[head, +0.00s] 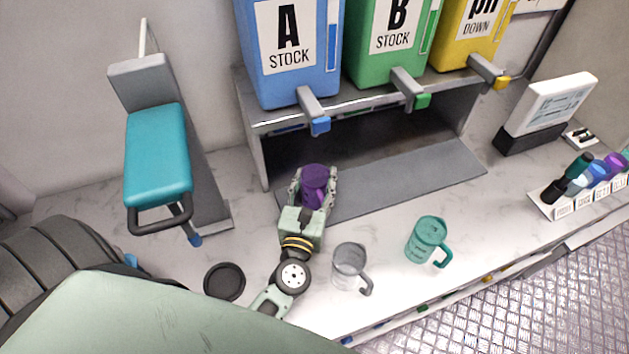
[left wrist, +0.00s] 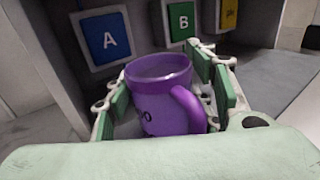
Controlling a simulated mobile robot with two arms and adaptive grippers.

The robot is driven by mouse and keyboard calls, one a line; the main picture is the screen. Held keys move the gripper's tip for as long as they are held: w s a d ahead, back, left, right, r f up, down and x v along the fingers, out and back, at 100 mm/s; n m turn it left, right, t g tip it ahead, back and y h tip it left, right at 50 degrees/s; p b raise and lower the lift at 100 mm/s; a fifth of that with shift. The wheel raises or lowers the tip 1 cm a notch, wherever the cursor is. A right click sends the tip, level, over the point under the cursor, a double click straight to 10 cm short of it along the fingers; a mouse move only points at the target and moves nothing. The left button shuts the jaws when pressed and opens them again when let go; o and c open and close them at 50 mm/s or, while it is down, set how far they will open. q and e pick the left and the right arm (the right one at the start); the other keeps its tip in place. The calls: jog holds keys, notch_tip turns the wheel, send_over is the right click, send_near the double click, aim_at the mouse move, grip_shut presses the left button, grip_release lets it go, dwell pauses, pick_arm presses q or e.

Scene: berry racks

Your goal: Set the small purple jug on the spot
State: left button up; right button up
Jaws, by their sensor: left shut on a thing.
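The small purple jug (head: 314,176) is between the fingers of my left gripper (head: 313,188), at the front left of the recess under the dispensers. In the left wrist view the jug (left wrist: 160,95) looks upright, its handle to the right, with green finger pads on both sides. My left gripper (left wrist: 165,110) is shut on it. The jug's base is hidden, so I cannot tell whether it touches the surface below. A grey mat (head: 400,180) lies in front of the recess. No spot is clearly marked. My right gripper is not in view.
Blue A (head: 290,80), green B (head: 388,60) and yellow (head: 468,45) dispensers stand above, with projecting taps. A grey jug (head: 348,268), a teal jug (head: 425,240) and a black disc (head: 224,281) are on the counter. A teal device (head: 158,155) stands at left.

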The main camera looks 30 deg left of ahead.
pick_arm(q)
jog(key=shift+f, duration=0.2)
jog(key=o, duration=1.2)
jog(key=shift+s, duration=0.15)
jog(key=v, duration=1.1)
jog(key=shift+s+d, duration=0.15)
jog(key=shift+s, duration=0.25)
